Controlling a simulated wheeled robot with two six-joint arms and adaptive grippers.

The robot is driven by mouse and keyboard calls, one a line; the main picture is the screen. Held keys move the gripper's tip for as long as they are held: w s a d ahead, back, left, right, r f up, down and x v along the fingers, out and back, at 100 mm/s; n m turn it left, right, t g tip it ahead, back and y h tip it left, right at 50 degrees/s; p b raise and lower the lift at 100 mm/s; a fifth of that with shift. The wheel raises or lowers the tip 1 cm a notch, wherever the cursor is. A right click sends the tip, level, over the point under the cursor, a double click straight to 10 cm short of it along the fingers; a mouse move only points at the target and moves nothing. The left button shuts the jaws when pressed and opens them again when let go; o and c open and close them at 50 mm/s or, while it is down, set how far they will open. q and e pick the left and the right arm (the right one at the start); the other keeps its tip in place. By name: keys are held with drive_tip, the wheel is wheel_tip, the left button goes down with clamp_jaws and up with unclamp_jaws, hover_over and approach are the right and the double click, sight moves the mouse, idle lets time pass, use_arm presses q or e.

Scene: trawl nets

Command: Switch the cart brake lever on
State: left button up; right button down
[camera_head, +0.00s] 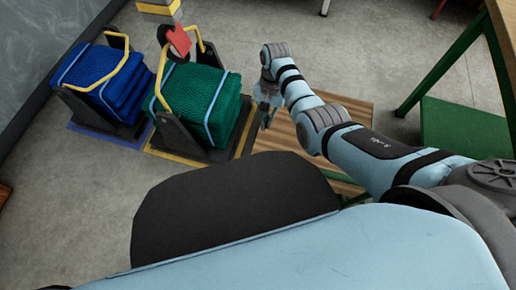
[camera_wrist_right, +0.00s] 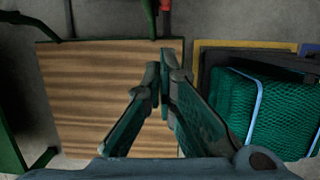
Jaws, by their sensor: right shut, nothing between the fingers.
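A cart (camera_head: 178,139) with a yellow handle carries a folded green net (camera_head: 205,90) and stands left of my right gripper. The green net also shows at the right of the right wrist view (camera_wrist_right: 275,110). A second cart (camera_head: 95,115) carries a folded blue net (camera_head: 100,75). My right gripper (camera_head: 268,112) is beside the green net, over the edge of a wooden top. In the right wrist view its fingers (camera_wrist_right: 160,78) are together and empty. I cannot make out a brake lever for certain. My left gripper is not in view.
The slatted wooden top (camera_head: 335,112) lies below my right arm; it fills the left of the right wrist view (camera_wrist_right: 95,95). A small red part (camera_wrist_right: 166,22) shows beyond its far edge. A green-framed table (camera_head: 450,75) stands right. A post with a red piece (camera_head: 179,40) rises behind the carts.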

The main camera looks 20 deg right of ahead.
sight(254, 171)
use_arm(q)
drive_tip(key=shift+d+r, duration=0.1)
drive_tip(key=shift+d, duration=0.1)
use_arm(e)
drive_tip(key=shift+a+r, duration=0.1)
drive_tip(key=shift+a, duration=0.05)
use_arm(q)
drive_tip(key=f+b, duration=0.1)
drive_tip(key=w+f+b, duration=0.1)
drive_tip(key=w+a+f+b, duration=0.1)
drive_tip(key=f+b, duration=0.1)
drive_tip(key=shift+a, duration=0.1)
use_arm(e)
drive_tip(key=s+a+f, duration=0.3)
drive_tip(key=s+f, duration=0.2)
drive_tip(key=f, duration=0.4)
drive_tip(key=shift+s+a+f, duration=0.2)
drive_tip(key=shift+s+f, duration=0.05)
drive_tip(key=shift+f, duration=0.05)
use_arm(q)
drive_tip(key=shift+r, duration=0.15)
